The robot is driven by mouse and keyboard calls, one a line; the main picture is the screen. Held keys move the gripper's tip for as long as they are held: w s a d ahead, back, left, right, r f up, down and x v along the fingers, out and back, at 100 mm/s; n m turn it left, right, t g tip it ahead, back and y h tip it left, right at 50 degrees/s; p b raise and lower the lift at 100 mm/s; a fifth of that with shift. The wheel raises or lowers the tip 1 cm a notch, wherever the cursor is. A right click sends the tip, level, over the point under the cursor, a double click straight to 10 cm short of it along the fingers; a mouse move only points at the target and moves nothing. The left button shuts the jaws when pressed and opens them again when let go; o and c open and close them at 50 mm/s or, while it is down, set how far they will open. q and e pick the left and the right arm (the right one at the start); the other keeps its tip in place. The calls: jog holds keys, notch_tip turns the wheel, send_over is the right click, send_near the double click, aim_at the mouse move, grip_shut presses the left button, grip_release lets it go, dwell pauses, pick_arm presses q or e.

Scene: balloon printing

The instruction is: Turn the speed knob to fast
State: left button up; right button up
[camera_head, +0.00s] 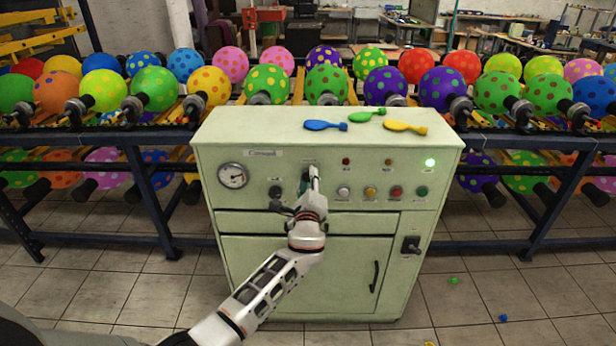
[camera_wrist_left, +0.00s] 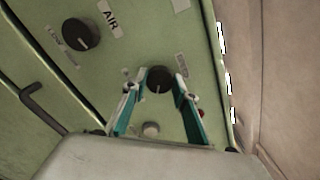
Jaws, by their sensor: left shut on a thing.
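The pale green control cabinet (camera_head: 300,265) stands in front of me. My left gripper (camera_head: 308,180) reaches its front panel and hides the knob there in the head view. In the left wrist view, a round black knob (camera_wrist_left: 159,79) sits between the teal fingers of my left gripper (camera_wrist_left: 160,84), which is shut on it. I take it for the speed knob, but its scale and setting are not readable. A second black knob (camera_head: 275,191) is to its left; in the left wrist view this knob (camera_wrist_left: 81,35) has an "AIR" label beside it. My right gripper is not in view.
A pressure gauge (camera_head: 233,176), a row of buttons (camera_head: 397,191) and a lit green lamp (camera_head: 430,162) are on the panel. Flat balloons (camera_head: 325,125) lie on the cabinet top. Racks of dotted balloons (camera_head: 327,84) stand behind. Floor (camera_head: 490,290) is mostly free at right.

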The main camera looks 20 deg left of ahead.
pick_arm(q)
jog(key=shift+m+p, duration=0.45)
jog(key=shift+m, duration=0.55)
jog(key=o, duration=1.1)
jog(key=v, duration=1.2)
